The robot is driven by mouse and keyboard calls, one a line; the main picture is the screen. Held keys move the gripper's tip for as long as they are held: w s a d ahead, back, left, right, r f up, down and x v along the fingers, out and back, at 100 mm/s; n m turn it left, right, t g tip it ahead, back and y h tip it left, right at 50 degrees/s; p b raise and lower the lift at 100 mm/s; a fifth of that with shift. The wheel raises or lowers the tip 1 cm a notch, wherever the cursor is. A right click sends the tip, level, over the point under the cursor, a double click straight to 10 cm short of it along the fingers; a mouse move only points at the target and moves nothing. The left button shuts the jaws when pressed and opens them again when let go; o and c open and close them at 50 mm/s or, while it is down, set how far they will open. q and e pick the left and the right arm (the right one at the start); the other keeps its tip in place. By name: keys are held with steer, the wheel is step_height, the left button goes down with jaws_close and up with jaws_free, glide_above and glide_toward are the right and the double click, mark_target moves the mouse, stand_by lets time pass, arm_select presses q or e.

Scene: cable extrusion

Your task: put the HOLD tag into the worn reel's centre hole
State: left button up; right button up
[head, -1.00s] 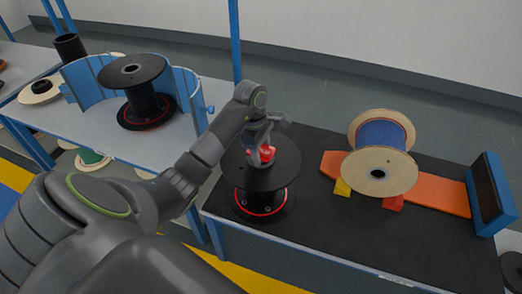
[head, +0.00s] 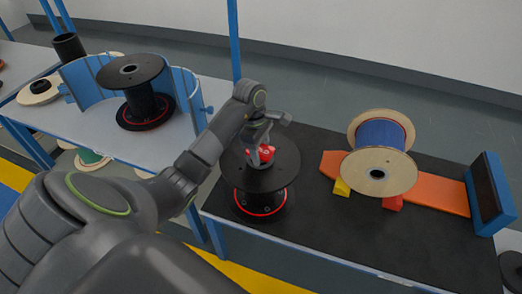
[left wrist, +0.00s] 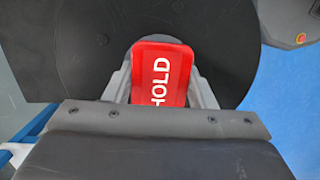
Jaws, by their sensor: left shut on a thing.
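The red HOLD tag (left wrist: 163,72) is between the fingers of my left gripper (head: 260,160), which is shut on it. In the left wrist view the gripper (left wrist: 160,92) has one finger on each side of the tag. The tag also shows red in the head view (head: 266,153), over the top flange of a black reel (head: 278,172) with a red ring near its base. The tag and fingers cover the middle of that flange, so the centre hole is mostly hidden and I cannot tell if the tag has entered it. My right gripper is not in view.
A wooden reel with blue cable (head: 378,170) lies on an orange board (head: 440,192) at right, near yellow and red wedges. A blue-framed panel (head: 490,193) stands at the far right. Another black reel (head: 135,70) stands inside a blue curved guard (head: 185,90) on the left table.

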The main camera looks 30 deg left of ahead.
arm_select(q)
steer(key=shift+a+r+b, duration=0.1)
steer(key=shift+b, duration=0.2)
stand_by(0.5)
steer(key=shift+f+b, duration=0.45)
steer(key=shift+b, duration=0.05)
steer(key=shift+s+f+b, duration=0.2)
steer(key=shift+f+b, duration=0.35)
steer(key=shift+w+r+p, duration=0.2)
steer(key=shift+r+p, duration=0.2)
steer(key=shift+r, duration=0.3)
steer(key=shift+r, duration=0.2)
stand_by(0.4)
steer(key=shift+w, duration=0.1)
stand_by(0.5)
steer(key=shift+f+b, duration=0.35)
steer(key=shift+b, duration=0.15)
